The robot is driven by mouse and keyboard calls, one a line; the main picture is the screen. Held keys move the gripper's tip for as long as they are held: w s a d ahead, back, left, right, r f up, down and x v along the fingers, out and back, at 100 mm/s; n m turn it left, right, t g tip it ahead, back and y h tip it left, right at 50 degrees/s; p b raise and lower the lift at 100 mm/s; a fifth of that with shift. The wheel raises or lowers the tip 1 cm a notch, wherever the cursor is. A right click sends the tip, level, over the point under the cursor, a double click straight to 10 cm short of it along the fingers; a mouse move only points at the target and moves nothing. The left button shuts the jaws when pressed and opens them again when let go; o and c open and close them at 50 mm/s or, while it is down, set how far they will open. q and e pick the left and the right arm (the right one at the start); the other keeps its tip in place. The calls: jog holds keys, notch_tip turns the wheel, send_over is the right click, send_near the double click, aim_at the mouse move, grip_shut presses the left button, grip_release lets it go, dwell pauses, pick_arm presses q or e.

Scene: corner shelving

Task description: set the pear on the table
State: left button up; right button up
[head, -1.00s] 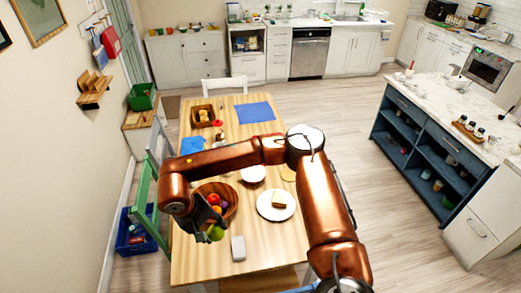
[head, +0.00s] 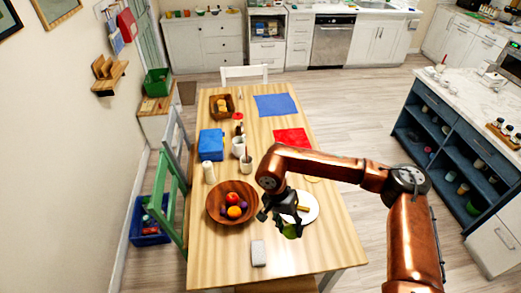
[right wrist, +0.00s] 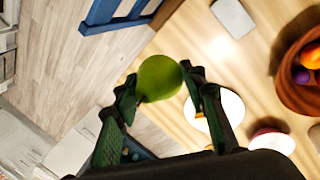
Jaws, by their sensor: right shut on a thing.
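The green pear (head: 290,231) is held in my right gripper (head: 283,222), in front of the near-left edge of the white plate in the head view. In the right wrist view the pear (right wrist: 159,78) sits between the two fingertips, with a finger on each side of it. The wooden table (head: 215,262) lies below, and the pear appears raised above it. The exact height is hard to tell. My left gripper does not show.
A wooden fruit bowl (head: 215,215) stands left of the gripper. The white plate (head: 312,218) with food on it is partly behind the gripper. A pale grey block (head: 258,253) lies near the front edge. Bare wood shows right of the plate.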

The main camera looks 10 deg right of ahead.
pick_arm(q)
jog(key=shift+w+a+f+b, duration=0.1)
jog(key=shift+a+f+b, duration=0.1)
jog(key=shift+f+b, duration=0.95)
pick_arm(e)
jog(key=s+a+f+n+t+y, duration=0.2)
jog(key=s+f+n, duration=0.2)
jog(key=n, duration=1.2)
jog(key=s+a+f+n+t+y, duration=0.2)
jog(key=s+f+n, duration=0.2)
jog(key=n, duration=1.3)
notch_tip(320, 180, down, 4)
jog(key=shift+s+a+r+t+y, duration=0.1)
jog(key=shift+s+a+t+y, duration=0.2)
jog(key=shift+a+y, duration=0.1)
